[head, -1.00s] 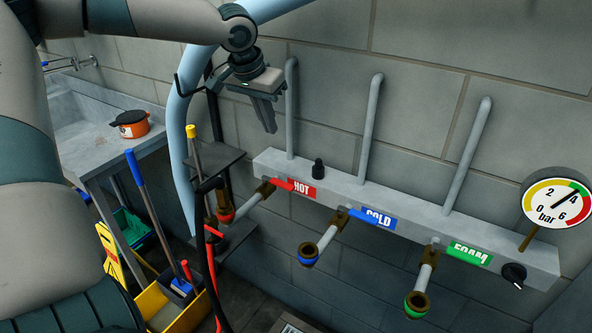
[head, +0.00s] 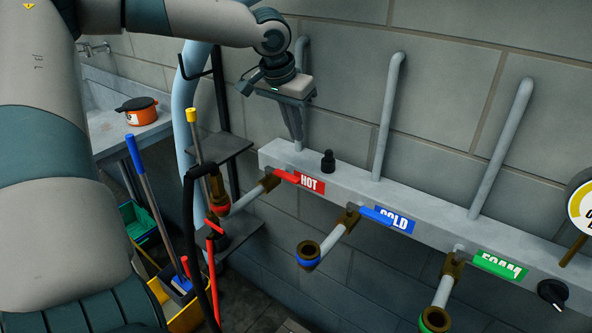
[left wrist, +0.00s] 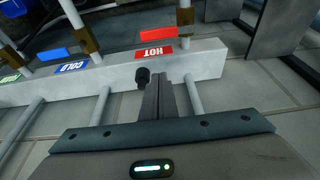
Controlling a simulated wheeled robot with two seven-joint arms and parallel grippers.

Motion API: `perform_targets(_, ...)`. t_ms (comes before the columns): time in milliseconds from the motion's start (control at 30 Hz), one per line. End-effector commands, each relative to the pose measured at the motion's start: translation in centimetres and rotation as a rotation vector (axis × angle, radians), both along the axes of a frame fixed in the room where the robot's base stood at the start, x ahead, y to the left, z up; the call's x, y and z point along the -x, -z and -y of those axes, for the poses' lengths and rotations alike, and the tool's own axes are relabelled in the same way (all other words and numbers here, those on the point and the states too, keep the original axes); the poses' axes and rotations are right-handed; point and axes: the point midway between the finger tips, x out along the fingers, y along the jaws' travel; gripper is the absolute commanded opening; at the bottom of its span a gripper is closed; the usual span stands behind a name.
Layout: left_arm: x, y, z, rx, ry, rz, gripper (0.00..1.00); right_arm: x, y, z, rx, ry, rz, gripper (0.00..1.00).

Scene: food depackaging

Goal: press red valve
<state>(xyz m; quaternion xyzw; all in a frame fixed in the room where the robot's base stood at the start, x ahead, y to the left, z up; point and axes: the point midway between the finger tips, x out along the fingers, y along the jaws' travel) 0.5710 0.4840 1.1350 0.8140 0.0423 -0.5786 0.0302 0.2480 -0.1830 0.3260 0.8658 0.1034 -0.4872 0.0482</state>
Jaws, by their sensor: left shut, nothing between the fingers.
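The red valve handle (head: 286,176) sits on the brass fitting at the left end of the grey manifold, beside the red HOT label (head: 311,184). In the left wrist view the red handle (left wrist: 184,16) shows at the top, past the HOT label (left wrist: 155,52). My left gripper (head: 298,137) is shut and empty, pointing down, above and behind the red handle in the head view. In the left wrist view its closed fingers (left wrist: 163,78) reach over the manifold near the black knob, with the red handle beyond the tips. My right gripper is not in view.
The manifold (head: 345,185) also carries a blue COLD valve (head: 376,214), a green FOAM label (head: 499,265) and black knobs (head: 328,160). Grey pipes (head: 389,115) rise along the wall. A hose, broom handles and a sink with an orange pot (head: 139,112) stand left.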

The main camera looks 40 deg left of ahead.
Motion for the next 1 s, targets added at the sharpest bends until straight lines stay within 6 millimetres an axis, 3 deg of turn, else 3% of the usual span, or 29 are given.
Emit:
perform_targets(567, -0.1, 0.5, 0.0, -0.001, 0.000, -0.001, 0.00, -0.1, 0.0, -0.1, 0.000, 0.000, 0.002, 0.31)
perform_targets(1000, -1.7, 5.2, -0.2, -0.001, -0.001, -0.004, 0.00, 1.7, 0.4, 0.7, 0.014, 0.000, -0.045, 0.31)
